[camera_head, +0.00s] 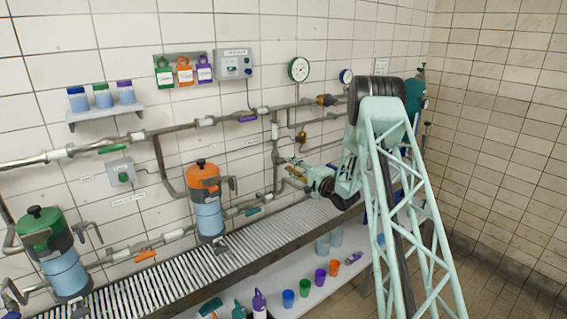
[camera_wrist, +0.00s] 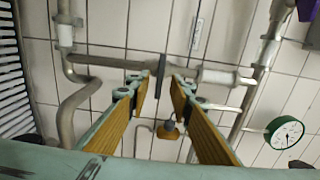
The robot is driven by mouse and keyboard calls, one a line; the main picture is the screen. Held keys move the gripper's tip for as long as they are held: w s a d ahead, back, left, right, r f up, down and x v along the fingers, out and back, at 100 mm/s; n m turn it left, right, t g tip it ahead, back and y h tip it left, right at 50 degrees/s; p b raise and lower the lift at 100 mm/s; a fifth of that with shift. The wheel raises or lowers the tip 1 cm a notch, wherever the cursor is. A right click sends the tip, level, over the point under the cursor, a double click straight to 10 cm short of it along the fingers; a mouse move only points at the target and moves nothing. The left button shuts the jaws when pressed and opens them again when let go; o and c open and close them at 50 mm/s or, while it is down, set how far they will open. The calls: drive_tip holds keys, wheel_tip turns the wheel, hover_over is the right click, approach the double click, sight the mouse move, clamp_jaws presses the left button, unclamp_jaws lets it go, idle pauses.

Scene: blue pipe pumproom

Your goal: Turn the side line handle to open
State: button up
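The side line (camera_wrist: 105,62) is a thin grey pipe running across the upper wrist view; in the head view it drops down the wall (camera_head: 276,150). A dark, narrow bar handle (camera_wrist: 160,76) sits across this pipe, beside a pale sleeve. My gripper (camera_wrist: 157,82) is open, its two tan-padded fingers pointing at the wall. The handle shows between the fingertips, with a gap on both sides. I cannot tell whether the tips reach its depth. In the head view my gripper (camera_head: 287,171) is near the pipe, and the handle is too small to make out.
An orange valve with a dark knob (camera_wrist: 168,130) is on the wall near my right finger. A green-rimmed gauge (camera_wrist: 284,134) is at right. A slatted grating (camera_head: 150,285) runs along the wall below. An orange-topped canister (camera_head: 205,180) stands left of my gripper.

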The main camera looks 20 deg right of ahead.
sight(283, 160)
drive_tip(key=shift+x, duration=2.7)
clamp_jaws()
